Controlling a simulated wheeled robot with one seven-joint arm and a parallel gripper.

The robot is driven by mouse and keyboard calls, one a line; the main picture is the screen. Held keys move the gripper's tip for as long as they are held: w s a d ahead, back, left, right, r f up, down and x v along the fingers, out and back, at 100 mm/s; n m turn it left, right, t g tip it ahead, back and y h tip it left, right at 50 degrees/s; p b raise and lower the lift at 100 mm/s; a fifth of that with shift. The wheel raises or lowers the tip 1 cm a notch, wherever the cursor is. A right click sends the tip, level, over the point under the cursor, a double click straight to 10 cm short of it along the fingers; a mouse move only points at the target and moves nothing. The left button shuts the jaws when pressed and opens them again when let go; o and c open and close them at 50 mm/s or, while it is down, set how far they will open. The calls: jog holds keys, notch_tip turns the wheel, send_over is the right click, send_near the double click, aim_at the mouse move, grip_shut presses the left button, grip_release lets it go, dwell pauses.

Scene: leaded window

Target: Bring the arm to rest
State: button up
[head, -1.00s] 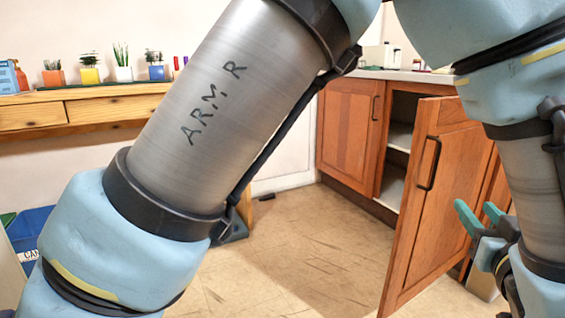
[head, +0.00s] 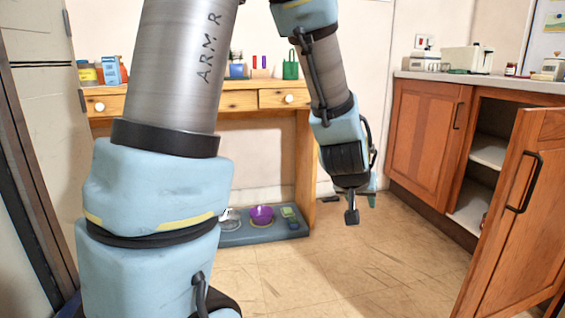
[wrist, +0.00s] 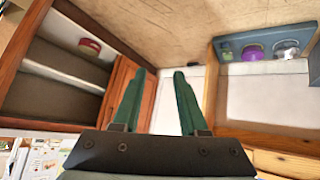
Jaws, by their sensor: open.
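My arm, marked "ARM R", stands in the left and middle of the head view, its forearm folded over and hanging down. My gripper (head: 366,196) hangs at its end above the floor, in front of the gap between the desk and the cabinet. In the wrist view, my gripper's two green fingers (wrist: 159,75) are apart with nothing between them. It touches nothing that I can see.
The wooden cabinet (head: 426,135) at right has its door (head: 515,225) standing open. A wooden desk (head: 150,103) is behind my arm. The middle floor (head: 340,270) is clear.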

jog(key=s+a+f+n+g+y, duration=0.2)
jog(key=s+a+g, duration=0.1)
jog(key=a, duration=1)
jog(key=s+a+f+n+g+y, duration=0.1)
jog(key=s+a+g+y, duration=0.2)
jog(key=a, duration=1)
notch_tip(320, 180, up, 33)
jog(key=s+p, duration=0.1)
jog(key=p, duration=3.2)
jog(key=shift+a, duration=0.4)
jog(key=shift+s+d+f, duration=0.1)
